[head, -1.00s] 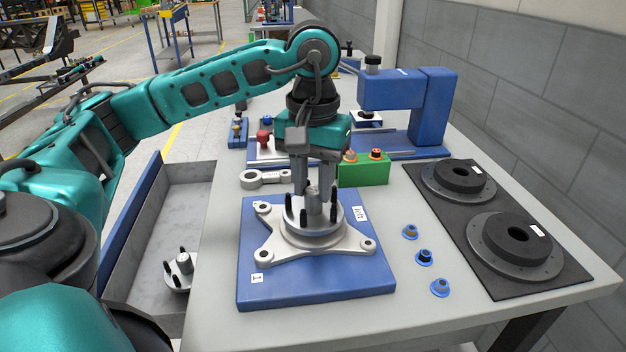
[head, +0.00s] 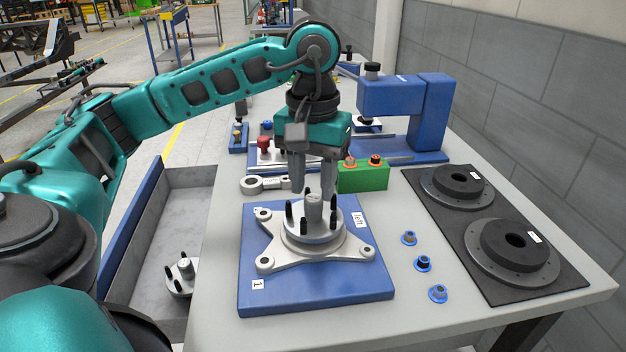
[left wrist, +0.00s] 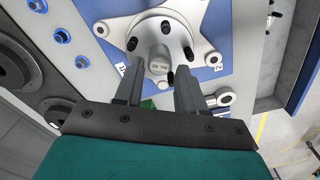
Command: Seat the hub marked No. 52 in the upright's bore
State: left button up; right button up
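The hub (head: 314,211), a grey disc with a central post and several dark studs, sits level in the middle of the four-armed upright (head: 343,251). The left wrist view shows the left gripper (left wrist: 158,84) clear of the post. My right gripper is not in view.
A second studded hub (head: 184,272) lies in the grey tray at left. Several small blue-rimmed bushings (head: 423,264) and two dark discs on a black mat (head: 575,285) are at right. A green block (head: 362,178) and blue press (head: 428,110) stand behind.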

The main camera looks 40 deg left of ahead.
pick_arm(q)
jog(key=shift+r, duration=0.6)
jog(key=o, duration=0.6)
jog(key=shift+c, duration=0.2)
jog(key=shift+r+p, duration=1.9)
jog(key=shift+r, duration=0.35)
jog(key=shift+f, duration=0.1)
